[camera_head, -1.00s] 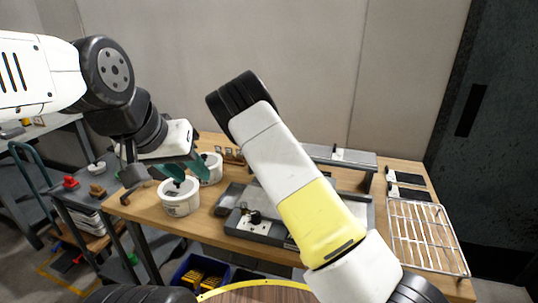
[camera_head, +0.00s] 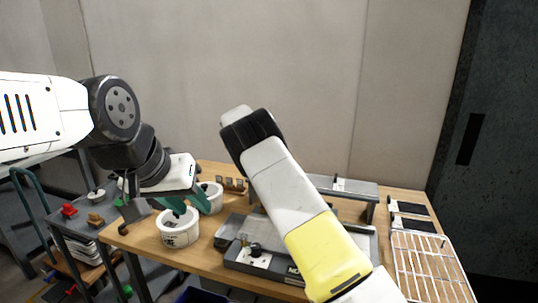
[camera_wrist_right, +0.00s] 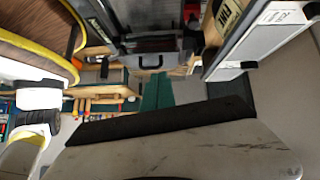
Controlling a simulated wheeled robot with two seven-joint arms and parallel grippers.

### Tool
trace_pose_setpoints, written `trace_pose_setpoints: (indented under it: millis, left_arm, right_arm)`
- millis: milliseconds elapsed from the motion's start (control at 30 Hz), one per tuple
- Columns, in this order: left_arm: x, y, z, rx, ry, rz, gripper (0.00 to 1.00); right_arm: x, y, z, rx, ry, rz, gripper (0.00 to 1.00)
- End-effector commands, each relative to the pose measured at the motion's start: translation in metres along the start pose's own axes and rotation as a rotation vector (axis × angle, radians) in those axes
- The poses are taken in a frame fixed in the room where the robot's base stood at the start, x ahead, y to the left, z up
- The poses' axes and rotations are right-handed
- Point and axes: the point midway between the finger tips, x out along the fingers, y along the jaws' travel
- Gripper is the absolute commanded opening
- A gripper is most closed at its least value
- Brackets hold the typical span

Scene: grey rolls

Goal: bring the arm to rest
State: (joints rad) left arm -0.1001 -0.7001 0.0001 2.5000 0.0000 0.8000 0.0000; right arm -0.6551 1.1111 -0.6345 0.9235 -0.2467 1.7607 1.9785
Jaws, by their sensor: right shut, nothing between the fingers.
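My right arm (camera_head: 290,215) comes in from the lower right in the head view and rises over the workbench to a black joint, with a white link beyond it. Its gripper is hidden in the head view. In the right wrist view the teal fingers of my right gripper (camera_wrist_right: 157,92) are together with nothing between them. My left arm (camera_head: 45,115) comes in from the left. My left gripper (camera_head: 190,204) has its teal fingers spread, close to two white tubs; contact cannot be told.
The front white tub (camera_head: 178,230) and rear white tub (camera_head: 212,192) stand on the wooden workbench (camera_head: 130,240). A grey device (camera_head: 265,262) lies under my right arm. A wire rack (camera_head: 428,265) is at right. A grey side table (camera_head: 75,225) is at left.

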Motion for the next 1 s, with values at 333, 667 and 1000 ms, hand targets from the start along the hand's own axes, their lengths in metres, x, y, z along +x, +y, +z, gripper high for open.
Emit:
trace_pose_setpoints:
  millis: [333,667,1000]
  left_arm:
    - [0.0,0.0,0.0,0.0,0.0,0.0,0.36]
    - [0.0,0.0,0.0,0.0,0.0,0.0,0.36]
    - [0.0,0.0,0.0,0.0,0.0,0.0,0.36]
  right_arm:
    - [0.02,0.04,-0.105,-0.459,-0.442,-0.106,0.0]
    - [0.024,0.121,-0.164,-0.847,-0.672,-0.501,0.0]
    - [0.03,0.227,-0.188,-1.157,-0.569,-1.023,0.0]
